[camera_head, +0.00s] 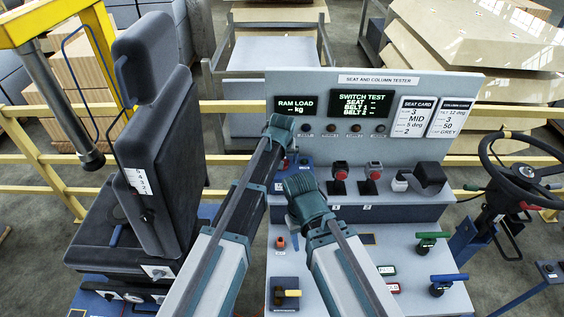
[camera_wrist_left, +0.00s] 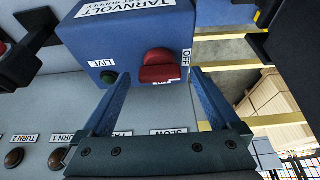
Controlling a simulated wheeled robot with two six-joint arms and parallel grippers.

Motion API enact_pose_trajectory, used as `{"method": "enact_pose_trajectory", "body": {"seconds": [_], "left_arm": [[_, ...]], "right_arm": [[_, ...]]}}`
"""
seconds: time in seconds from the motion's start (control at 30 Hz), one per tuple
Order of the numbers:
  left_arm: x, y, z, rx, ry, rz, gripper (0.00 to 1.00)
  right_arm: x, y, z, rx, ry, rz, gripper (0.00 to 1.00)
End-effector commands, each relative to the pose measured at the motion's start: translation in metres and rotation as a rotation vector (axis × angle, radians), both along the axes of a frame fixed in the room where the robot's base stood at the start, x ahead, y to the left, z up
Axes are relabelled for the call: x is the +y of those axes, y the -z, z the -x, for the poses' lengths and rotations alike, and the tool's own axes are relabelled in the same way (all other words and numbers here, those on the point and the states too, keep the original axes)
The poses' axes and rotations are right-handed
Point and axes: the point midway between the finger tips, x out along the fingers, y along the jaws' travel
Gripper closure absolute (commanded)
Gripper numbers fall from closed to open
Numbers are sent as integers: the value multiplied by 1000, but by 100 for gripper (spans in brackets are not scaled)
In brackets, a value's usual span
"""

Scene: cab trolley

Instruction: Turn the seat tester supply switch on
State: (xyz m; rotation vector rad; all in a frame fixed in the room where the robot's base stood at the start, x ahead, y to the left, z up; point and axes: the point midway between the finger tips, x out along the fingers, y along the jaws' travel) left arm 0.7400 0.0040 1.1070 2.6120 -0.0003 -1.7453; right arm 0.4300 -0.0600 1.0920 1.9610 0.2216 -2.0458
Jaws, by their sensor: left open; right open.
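The blue supply box (camera_wrist_left: 130,35), lettered TARNVOLT, fills the upper part of the left wrist view. Its red switch knob (camera_wrist_left: 160,66) lies with its long side across the picture, one end by the OFF label. The ON label is partly hidden below the knob. A dark green LIVE lamp (camera_wrist_left: 109,78) is beside it. My left gripper (camera_wrist_left: 157,78) is open, its fingers on either side of the knob, with no contact visible. In the head view my left gripper (camera_head: 280,124) is over the console and hides the switch. My right gripper (camera_head: 303,190) is nearer; its fingertips are hidden.
The console panel (camera_head: 430,88) stands behind, with several buttons and two red knobs (camera_head: 341,172) on its shelf. A black seat (camera_head: 155,130) stands left and a steering wheel (camera_head: 515,170) right. Green (camera_head: 432,236) and blue handles (camera_head: 448,278) stand front right.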

Motion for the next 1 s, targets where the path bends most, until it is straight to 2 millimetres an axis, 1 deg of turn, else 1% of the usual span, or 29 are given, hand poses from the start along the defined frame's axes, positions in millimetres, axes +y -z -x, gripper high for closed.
{"method": "enact_pose_trajectory", "body": {"seconds": [0.1, 0.17, 0.2, 0.37, 0.5, 0.57, 0.6, 0.83, 1.0], "left_arm": [[0, -1, 0, 0, 0, 0, 4], [0, -1, 0, 0, 0, 0, 15], [0, -1, 0, 0, 0, 0, 22], [0, -1, 0, 0, 0, 0, 51], [0, -1, 0, 0, 0, 0, 76], [0, -1, 0, 0, 0, 0, 87], [0, -1, 0, 0, 0, 0, 90], [1, -1, 0, 0, 30, -1, 90], [2, -1, 0, -1, 116, 0, 90]], "right_arm": [[0, -1, 0, 0, 0, 0, 50], [0, -1, 0, 0, 0, 0, 50], [0, -1, 0, 0, 0, 0, 50], [0, -1, 0, 0, 0, 0, 50], [0, -1, 0, 0, 0, 0, 50], [0, -1, 0, 0, 0, 0, 50], [0, -1, 0, 0, 0, 0, 50], [0, -1, 0, 0, 0, 0, 50], [0, -1, 0, 0, 0, 0, 50]]}}
